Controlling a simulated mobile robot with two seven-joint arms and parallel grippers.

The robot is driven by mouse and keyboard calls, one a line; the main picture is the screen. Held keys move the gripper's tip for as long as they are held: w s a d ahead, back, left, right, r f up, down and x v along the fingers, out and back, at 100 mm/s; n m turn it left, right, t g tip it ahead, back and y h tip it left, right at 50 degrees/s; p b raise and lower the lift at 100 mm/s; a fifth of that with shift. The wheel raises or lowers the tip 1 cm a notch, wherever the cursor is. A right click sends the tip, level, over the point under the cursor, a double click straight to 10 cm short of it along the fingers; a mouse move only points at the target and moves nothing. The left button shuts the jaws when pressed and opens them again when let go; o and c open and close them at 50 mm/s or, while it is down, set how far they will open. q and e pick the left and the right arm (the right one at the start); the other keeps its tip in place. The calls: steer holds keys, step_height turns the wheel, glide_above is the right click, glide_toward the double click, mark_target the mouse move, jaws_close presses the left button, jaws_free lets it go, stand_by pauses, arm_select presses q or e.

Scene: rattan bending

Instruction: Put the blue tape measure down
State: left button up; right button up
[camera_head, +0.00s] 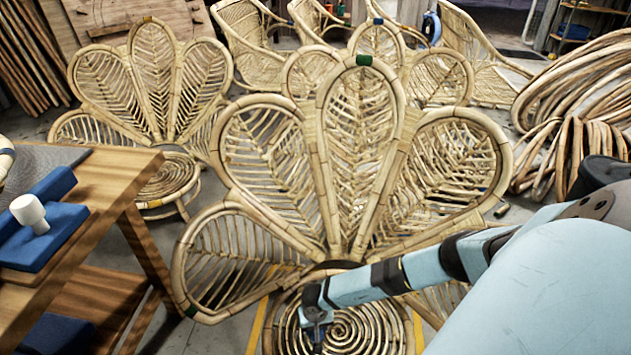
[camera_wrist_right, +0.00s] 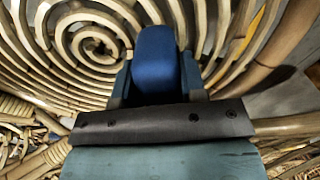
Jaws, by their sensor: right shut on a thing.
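My right arm reaches in from the right in the head view, and its gripper (camera_head: 317,322) is over the round spiral seat (camera_head: 362,328) of the nearest rattan chair. In the right wrist view the gripper (camera_wrist_right: 155,88) is shut on the blue tape measure (camera_wrist_right: 155,55), which sticks out beyond the jaws. The spiral seat (camera_wrist_right: 60,62) lies behind it in that view. I cannot tell whether the tape measure touches the seat. In the head view the tape measure is mostly hidden by the gripper. My left gripper is not in view.
The near chair's looped back (camera_head: 361,130) rises behind the gripper. A wooden workbench (camera_head: 105,190) at left holds blue blocks and a white knob-topped piece (camera_head: 30,213). Another rattan chair (camera_head: 155,85) stands behind it. Rattan coils (camera_head: 580,95) lie at right.

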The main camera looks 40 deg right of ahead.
steer(key=shift+f, duration=0.2)
steer(key=o, duration=1.1)
steer(key=shift+c, duration=0.2)
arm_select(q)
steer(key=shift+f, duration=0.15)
arm_select(e)
steer(key=shift+r, duration=0.1)
steer(key=shift+r, duration=0.25)
step_height(320, 180, up, 11)
steer(key=p, duration=0.5)
steer(key=shift+f, duration=0.15)
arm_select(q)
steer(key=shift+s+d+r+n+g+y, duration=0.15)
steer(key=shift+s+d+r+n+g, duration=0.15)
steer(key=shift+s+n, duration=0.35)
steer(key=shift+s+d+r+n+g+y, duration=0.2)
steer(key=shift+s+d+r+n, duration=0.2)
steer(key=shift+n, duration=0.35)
arm_select(e)
steer(key=shift+r, duration=0.5)
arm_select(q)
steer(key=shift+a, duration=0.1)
arm_select(e)
steer(key=shift+s, duration=0.1)
